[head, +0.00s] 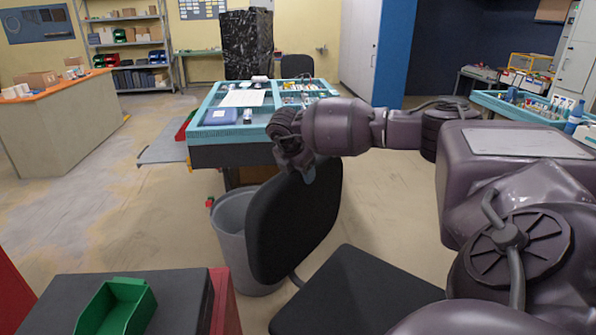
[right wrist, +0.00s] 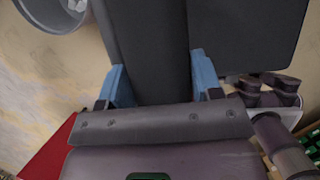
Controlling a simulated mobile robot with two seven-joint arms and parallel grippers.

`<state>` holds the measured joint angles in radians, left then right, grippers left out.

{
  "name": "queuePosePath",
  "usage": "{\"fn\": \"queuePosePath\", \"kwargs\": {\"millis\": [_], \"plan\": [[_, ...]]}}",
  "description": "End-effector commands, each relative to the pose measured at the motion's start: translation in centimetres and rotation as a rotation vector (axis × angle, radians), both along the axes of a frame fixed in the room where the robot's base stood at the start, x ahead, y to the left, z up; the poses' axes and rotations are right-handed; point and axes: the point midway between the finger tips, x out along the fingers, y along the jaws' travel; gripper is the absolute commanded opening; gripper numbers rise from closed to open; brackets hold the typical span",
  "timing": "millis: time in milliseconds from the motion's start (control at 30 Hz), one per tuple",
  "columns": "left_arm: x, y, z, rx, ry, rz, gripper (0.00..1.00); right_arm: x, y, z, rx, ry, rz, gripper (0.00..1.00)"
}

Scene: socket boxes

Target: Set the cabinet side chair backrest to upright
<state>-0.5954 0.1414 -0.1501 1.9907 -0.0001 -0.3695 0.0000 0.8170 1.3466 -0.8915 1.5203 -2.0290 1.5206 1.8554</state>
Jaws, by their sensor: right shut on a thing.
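A black office chair stands in the foreground. Its backrest (head: 290,220) leans to the left and its seat (head: 355,292) lies to the right. My right gripper (head: 305,172) is shut on the top edge of the backrest. In the right wrist view, the two blue fingers of my right gripper (right wrist: 160,80) sit on either side of the dark backrest (right wrist: 150,45). The seat shows at the upper right there (right wrist: 245,35). My left gripper is in neither view.
A grey bin (head: 232,240) stands just behind and left of the backrest. A teal-edged worktable (head: 205,132) with papers and parts is beyond. A dark cabinet top (head: 70,290) with a green box (head: 118,308) is at lower left. Open floor lies to the left.

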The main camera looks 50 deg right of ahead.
Motion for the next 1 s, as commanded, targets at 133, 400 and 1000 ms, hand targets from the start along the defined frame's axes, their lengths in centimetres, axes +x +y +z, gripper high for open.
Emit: {"fn": "queuePosePath", "kwargs": {"millis": [133, 400, 1000], "plan": [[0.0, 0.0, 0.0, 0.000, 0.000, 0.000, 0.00, -0.1, 0.0, -0.2, 0.002, 0.002, -0.005, 0.71], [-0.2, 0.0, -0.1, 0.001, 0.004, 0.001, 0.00, -0.1, 0.0, -0.1, 0.002, 0.003, -0.003, 0.84], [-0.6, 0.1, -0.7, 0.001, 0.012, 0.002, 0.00, -0.3, 2.7, 6.6, 0.001, 0.000, -0.002, 0.84]]}}
